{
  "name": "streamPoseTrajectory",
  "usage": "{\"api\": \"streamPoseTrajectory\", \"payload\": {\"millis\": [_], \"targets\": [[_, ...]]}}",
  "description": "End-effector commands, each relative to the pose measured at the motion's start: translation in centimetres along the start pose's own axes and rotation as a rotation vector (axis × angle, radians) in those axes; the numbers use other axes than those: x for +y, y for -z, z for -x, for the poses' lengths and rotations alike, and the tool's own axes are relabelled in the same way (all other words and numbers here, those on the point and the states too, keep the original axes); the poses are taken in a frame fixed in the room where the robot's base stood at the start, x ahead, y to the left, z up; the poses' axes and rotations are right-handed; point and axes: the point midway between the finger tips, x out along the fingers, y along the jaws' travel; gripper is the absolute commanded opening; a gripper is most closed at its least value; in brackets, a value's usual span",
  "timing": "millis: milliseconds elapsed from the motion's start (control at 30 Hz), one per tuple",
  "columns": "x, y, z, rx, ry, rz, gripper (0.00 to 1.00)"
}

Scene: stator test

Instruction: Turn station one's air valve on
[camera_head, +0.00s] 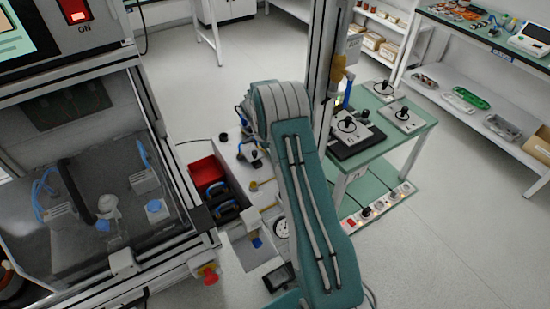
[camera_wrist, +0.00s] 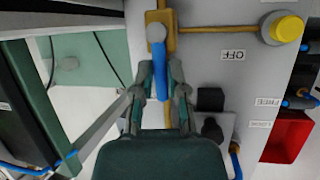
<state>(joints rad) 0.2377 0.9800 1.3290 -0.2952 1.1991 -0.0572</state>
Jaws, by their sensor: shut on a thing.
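In the wrist view the air valve has a blue lever (camera_wrist: 160,72) on a brass-coloured body (camera_wrist: 168,18), mounted on a pale panel. The lever runs from its round grey pivot toward my gripper (camera_wrist: 161,92). The two fingers are shut on the lever, one on each side. An upside-down OFF label (camera_wrist: 232,55) is on the panel to the right of the lever. A brass pipe runs right from the valve body to a yellow round knob (camera_wrist: 286,28). In the head view my arm covers the gripper, and I cannot make out its fingertips there.
A red bin (camera_head: 205,171) and blue-and-black items stand left of my arm; a red bin (camera_wrist: 287,136) also shows in the wrist view. Dark fittings (camera_wrist: 211,100) sit close right of my fingers. A green-topped table (camera_head: 408,122) with joystick boxes stands right. Floor beyond is clear.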

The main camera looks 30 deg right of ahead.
Motion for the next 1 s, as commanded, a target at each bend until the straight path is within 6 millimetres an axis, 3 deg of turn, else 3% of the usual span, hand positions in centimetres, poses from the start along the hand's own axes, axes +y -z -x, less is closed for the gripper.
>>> {"api": "streamPoseTrajectory", "payload": {"millis": [67,100,133,167,567,667,1000], "targets": [[0.0,0.4,0.4,0.021,-0.002,0.000,0.00],[0.0,0.5,0.4,0.021,-0.003,0.000,0.36],[0.0,0.4,0.4,0.020,-0.003,0.000,0.49],[0.0,0.4,0.4,0.019,-0.003,0.000,0.52],[0.1,0.1,0.5,0.011,-0.002,0.000,0.52],[0.1,0.2,1.7,0.013,-0.003,0.000,0.52],[0.0,0.3,8.6,0.015,-0.003,0.000,0.52]]}}
